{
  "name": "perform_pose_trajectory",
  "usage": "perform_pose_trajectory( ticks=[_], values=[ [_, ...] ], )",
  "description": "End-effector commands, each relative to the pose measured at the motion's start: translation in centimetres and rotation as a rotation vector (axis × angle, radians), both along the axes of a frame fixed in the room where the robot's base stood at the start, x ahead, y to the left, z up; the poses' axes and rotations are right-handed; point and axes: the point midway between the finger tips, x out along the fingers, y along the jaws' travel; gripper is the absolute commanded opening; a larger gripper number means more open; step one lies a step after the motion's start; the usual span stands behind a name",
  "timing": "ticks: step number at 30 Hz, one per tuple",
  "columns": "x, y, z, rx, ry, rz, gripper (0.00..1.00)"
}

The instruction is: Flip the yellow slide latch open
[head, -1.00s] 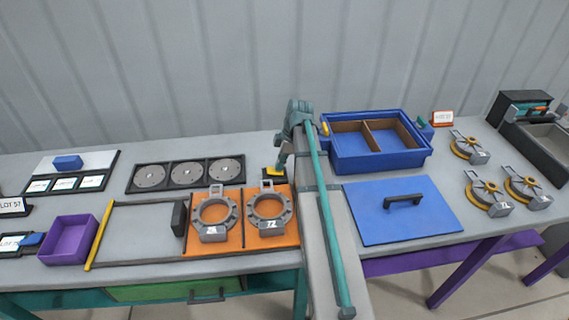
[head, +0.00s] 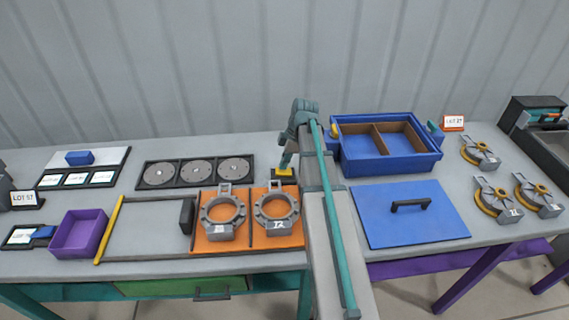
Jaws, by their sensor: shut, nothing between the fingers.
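A small yellow piece on a dark base (head: 284,173) sits just behind the right orange plate; it looks like the yellow slide latch, but it is too small to tell its position. My gripper (head: 285,163) is shut and empty, pointing down at this yellow piece from above. I cannot tell whether the fingertips touch it. The right grey ring clamp (head: 293,218) lies on the orange plate in front of it. My arm hides the area just to the right.
A blue two-compartment box (head: 385,165) with another small yellow piece (head: 334,130) on its left side stands to the right. A blue lid (head: 440,222) lies before it. A second ring clamp (head: 221,229) and three grey discs are to the left. Bare tabletop lies behind the discs.

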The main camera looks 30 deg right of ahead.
Motion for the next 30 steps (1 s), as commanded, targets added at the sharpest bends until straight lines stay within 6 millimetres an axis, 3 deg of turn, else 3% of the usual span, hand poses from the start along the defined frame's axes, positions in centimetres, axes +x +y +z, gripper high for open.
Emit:
perform_pose_trajectory(
  ticks=[7, 9, 21, 30],
  values=[
    [0.0, -0.2, 4.2, 0.0, -0.001, 0.004, 0.0],
    [-0.2, -0.9, 4.4, -0.001, -0.003, 0.002, 0.0],
    [-1.7, -4.4, 10.2, -0.001, -0.002, 0.004, 0.0],
    [-2.2, -5.3, 11.8, 0.0, 0.001, 0.004, 0.0]
  ],
)
